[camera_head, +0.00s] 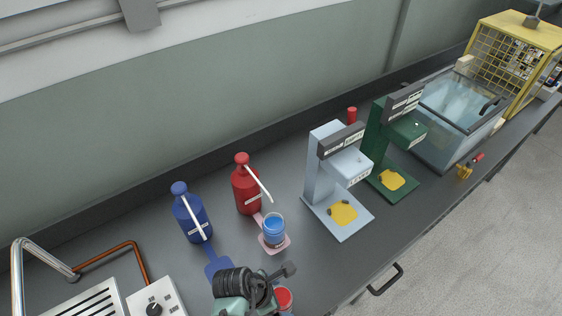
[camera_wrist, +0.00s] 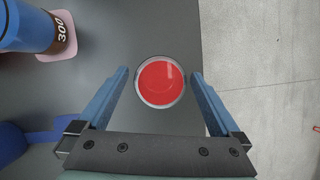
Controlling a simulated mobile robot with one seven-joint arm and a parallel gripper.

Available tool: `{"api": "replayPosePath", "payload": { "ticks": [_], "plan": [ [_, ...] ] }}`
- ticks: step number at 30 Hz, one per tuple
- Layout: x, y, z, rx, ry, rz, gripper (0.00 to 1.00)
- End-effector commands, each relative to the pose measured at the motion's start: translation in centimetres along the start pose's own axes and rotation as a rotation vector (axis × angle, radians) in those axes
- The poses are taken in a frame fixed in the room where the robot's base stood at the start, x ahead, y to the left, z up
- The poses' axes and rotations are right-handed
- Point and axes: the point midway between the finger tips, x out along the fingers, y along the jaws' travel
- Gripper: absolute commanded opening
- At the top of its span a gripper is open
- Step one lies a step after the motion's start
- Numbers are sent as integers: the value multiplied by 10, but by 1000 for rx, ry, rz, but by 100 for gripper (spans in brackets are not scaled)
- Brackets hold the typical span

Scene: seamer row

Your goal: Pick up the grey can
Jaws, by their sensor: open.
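A can with a red top and a thin grey rim (camera_wrist: 160,82) stands on the dark counter, seen from above in the wrist view. It also shows at the bottom edge of the head view (camera_head: 284,299), partly hidden by my arm. Its side is barely visible, so its body colour is hard to tell. My gripper (camera_wrist: 160,75) is open, with one blue finger on each side of the can's top. A gap shows between each finger and the rim. The height of the fingertips against the can is unclear.
A blue can (camera_head: 273,232) stands on a pink pad left of the red-topped can in the wrist view. Blue (camera_head: 192,214) and red (camera_head: 246,184) pump bottles stand behind. Light grey (camera_head: 320,175) and green (camera_head: 375,150) machines stand right. The counter's edge is close by.

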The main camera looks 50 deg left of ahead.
Motion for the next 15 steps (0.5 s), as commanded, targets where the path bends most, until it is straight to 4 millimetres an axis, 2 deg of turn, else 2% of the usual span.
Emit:
{"api": "replayPosePath", "payload": {
  "ticks": [4, 12, 15],
  "plan": [
    [14, 0, 0, 0, 1, -1, 100],
    [16, 0, 0, 0, 1, 0, 100],
    [16, 0, 0, 0, 1, 0, 84]
  ]
}}
